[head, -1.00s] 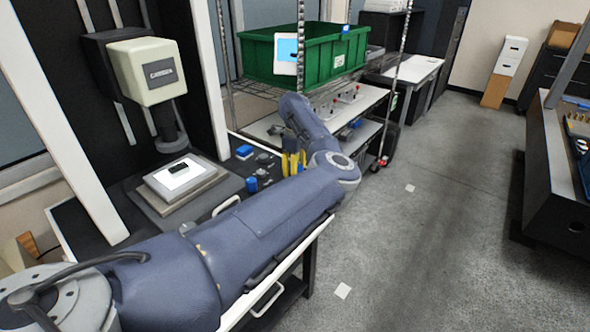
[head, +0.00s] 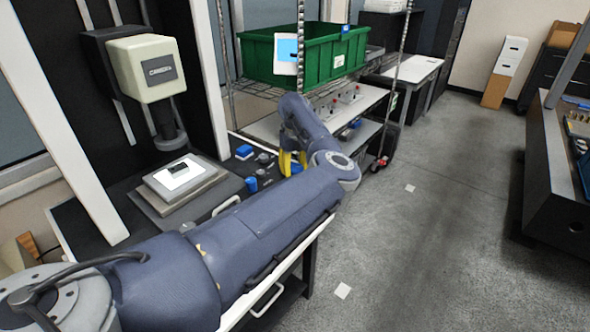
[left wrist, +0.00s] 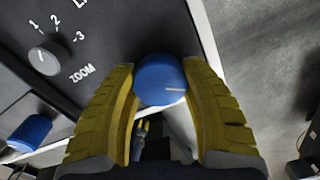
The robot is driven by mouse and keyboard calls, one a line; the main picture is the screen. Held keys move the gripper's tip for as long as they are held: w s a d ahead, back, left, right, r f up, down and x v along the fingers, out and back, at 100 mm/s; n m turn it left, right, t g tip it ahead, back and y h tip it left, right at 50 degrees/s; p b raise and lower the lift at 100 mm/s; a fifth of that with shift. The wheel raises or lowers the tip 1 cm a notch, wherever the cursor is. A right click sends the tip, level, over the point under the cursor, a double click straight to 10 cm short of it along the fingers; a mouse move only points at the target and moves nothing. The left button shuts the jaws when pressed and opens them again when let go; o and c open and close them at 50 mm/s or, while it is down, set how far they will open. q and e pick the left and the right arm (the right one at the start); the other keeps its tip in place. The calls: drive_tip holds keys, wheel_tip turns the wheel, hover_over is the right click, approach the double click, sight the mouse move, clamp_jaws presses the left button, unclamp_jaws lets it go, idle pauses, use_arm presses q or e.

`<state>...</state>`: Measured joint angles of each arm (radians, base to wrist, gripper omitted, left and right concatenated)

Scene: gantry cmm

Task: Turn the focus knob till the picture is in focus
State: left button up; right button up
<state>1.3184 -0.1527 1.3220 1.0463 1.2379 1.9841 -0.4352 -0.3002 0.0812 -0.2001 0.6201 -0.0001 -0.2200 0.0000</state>
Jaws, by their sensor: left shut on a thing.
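My left gripper (head: 290,163) is at the right end of the dark control panel, its yellow fingers pointing down. In the left wrist view its fingers (left wrist: 160,90) are shut on a round blue knob (left wrist: 159,76), one on each side. A white line on the knob's top points to the right. I see no label for this knob; the fingers hide part of the panel around it. A grey zoom knob (left wrist: 46,58) with marks 1, 2, 3 is apart from the fingers. My right gripper is not in view.
A microscope-like cream head (head: 148,68) hangs over a lit stage (head: 180,178) with a small dark part. A blue cylinder (head: 252,184) and a blue block (head: 244,152) are left of the gripper. A green bin (head: 335,55) is on the rack behind.

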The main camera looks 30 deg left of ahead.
sight(295, 167)
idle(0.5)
use_arm(q)
drive_tip(key=o, duration=1.3)
drive_tip(key=shift+r, duration=0.1)
wheel_tip(295, 167, up, 12)
drive_tip(key=shift+f, duration=0.1)
